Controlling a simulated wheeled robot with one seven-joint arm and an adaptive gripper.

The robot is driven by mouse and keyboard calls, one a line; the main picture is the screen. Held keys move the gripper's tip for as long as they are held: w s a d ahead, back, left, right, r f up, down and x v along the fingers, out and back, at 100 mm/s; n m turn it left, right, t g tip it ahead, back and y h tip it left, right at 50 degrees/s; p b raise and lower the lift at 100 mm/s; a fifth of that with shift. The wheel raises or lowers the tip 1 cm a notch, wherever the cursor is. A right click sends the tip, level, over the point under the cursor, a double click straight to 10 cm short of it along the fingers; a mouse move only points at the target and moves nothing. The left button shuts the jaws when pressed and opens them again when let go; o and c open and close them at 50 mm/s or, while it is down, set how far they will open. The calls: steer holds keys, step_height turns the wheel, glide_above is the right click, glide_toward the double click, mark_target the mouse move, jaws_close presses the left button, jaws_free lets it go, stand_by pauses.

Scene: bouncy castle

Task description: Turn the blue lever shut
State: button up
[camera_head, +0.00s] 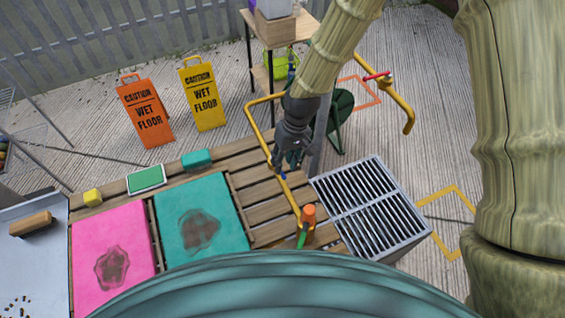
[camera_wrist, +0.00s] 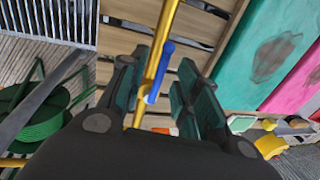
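The blue lever (camera_wrist: 160,72) shows in the wrist view on a yellow pipe (camera_wrist: 169,22), running nearly along it at a slight angle. My gripper (camera_wrist: 164,62) is open, with one finger on each side of the lever and pipe. I cannot tell whether a finger touches the lever. In the head view my gripper (camera_head: 284,163) points down over the wooden slats, and only a small blue bit of the lever (camera_head: 283,176) shows below the fingers.
The yellow pipe carries a green lever (camera_head: 303,236) by an orange cap (camera_head: 308,212). A red lever (camera_head: 377,76) sits on a pipe farther right. A grey grate (camera_head: 372,208) is right of the slats. Pink (camera_head: 90,240) and teal (camera_head: 225,225) mats lie left.

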steer(key=shift+s+a+f, duration=0.1)
steer(key=shift+s+f, duration=0.4)
steer(key=shift+s, duration=0.35)
steer(key=shift+w+f, duration=0.5)
steer(key=shift+f, duration=0.1)
steer(key=shift+s+a+r, duration=0.1)
steer(key=shift+s+r, duration=0.15)
steer(key=shift+c, duration=0.2)
steer(key=shift+w+f, duration=0.1)
jaws_close()
